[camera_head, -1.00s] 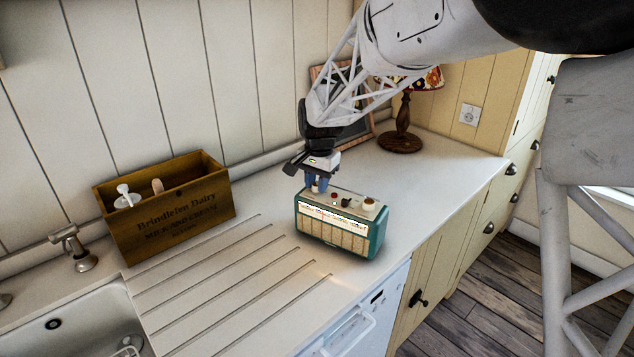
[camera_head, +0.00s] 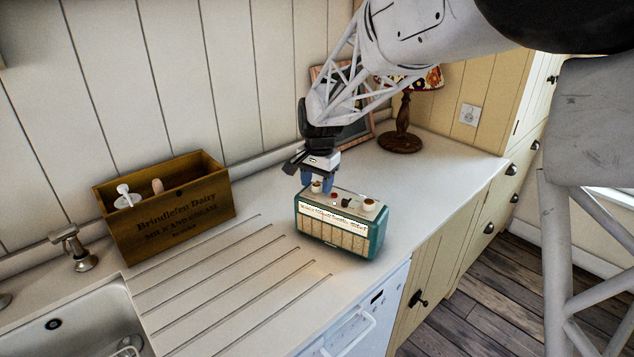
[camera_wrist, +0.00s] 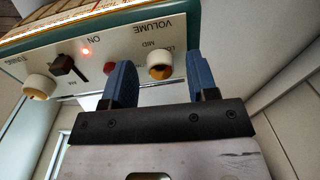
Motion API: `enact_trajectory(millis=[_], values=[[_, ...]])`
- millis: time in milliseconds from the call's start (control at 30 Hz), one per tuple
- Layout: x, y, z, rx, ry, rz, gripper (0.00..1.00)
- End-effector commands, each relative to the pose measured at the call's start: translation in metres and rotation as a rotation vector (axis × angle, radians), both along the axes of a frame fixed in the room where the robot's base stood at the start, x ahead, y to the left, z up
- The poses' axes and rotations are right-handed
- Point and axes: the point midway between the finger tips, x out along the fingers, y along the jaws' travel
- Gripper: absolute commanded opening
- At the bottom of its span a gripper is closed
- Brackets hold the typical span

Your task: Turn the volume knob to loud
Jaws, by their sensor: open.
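A teal radio (camera_head: 377,232) with a cream top panel stands on the counter. Its volume knob (camera_wrist: 160,72), cream with a reddish middle, sits under the upside-down word VOLUME, near the marks LO and MID. Its exact setting is too small to tell. The knob also shows at the left end of the radio's top in the head view (camera_head: 316,187). My gripper (camera_wrist: 158,76) is open, with one blue finger on each side of the knob in the wrist view. It also shows over the radio in the head view (camera_head: 316,183). I cannot tell whether the fingers touch the knob.
Beside the volume knob are a red button (camera_wrist: 107,91), a lit red light (camera_wrist: 85,51), a dark switch (camera_wrist: 70,68) and another cream knob (camera_wrist: 38,88). A wooden crate (camera_head: 180,222) and sink (camera_head: 70,330) lie left; a lamp (camera_head: 400,143) stands behind.

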Motion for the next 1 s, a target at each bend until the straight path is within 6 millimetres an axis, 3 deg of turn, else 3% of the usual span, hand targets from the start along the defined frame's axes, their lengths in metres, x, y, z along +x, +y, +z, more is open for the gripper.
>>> enact_trajectory(millis=[167,600,1000], values=[[0.000,0.000,0.012,0.000,-0.001,0.000,0.53],[-0.001,-0.003,0.065,0.001,-0.003,0.000,0.53],[-0.002,-0.004,0.076,0.000,-0.001,0.000,0.53]])
